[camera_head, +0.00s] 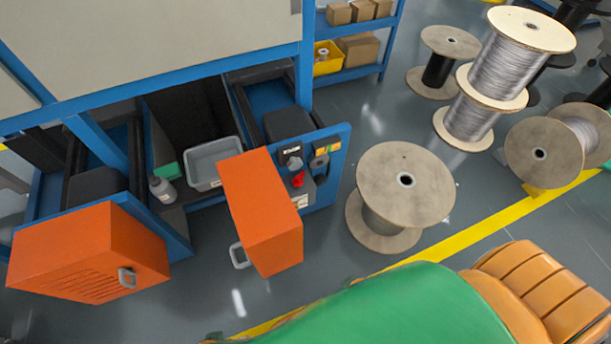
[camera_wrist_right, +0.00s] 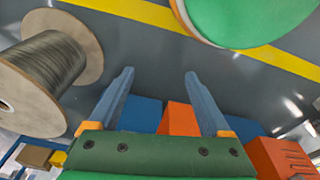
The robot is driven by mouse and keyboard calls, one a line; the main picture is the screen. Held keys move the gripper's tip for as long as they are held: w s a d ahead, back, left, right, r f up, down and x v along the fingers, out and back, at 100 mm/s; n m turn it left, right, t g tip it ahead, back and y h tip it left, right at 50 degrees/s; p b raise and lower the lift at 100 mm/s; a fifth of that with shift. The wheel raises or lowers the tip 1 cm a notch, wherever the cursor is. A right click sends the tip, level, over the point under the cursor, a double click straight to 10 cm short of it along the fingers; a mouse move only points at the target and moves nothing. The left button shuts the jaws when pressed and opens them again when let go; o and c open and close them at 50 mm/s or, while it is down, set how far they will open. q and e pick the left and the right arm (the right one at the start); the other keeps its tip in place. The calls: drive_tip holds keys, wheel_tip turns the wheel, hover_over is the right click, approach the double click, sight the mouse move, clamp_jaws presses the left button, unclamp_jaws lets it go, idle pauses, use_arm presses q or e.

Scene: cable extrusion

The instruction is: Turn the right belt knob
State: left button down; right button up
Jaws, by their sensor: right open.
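The right belt unit of the blue machine has a dark control panel (camera_head: 304,166) on its front end, beside an open orange door (camera_head: 260,212). A small red knob (camera_head: 298,180) sits on this panel, with a dark-grey round part just above it. My right gripper (camera_wrist_right: 158,74) is open in the right wrist view, its two blue-grey fingers wide apart with only floor between them. Behind the fingers, parts of the blue frame and an orange box show. I cannot make out the red knob in that view. Neither gripper shows in the head view.
A wooden cable spool (camera_head: 405,184) stands right of the panel. Several more spools stand at the upper right. A second orange door (camera_head: 88,254) is at the left. A grey bin (camera_head: 214,162) and a bottle (camera_head: 162,189) lie between the units. Grey floor lies in front.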

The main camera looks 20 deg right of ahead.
drive_tip(key=w+f+t+b, duration=0.1)
drive_tip(key=w+f+b, duration=0.2)
drive_tip(key=w+b, duration=0.7)
use_arm(q)
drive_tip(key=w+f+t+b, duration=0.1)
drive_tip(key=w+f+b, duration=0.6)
drive_tip(key=b, duration=0.2)
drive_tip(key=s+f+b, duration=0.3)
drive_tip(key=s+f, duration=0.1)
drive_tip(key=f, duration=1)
use_arm(e)
drive_tip(key=n+t, duration=0.2)
drive_tip(key=t, duration=1.3)
approach(296, 167)
drive_tip(key=w, duration=0.2)
drive_tip(key=w+b, duration=0.1)
drive_tip(key=w, duration=0.5)
drive_tip(key=shift+w+f+b, duration=0.25)
drive_tip(key=shift+w+b, duration=0.05)
drive_tip(key=shift+b, duration=0.1)
drive_tip(key=shift+w+r, duration=0.15)
drive_tip(key=shift+w, duration=0.25)
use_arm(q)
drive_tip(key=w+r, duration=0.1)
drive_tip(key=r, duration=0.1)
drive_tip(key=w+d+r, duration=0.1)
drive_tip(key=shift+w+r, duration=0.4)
use_arm(e)
clamp_jaws()
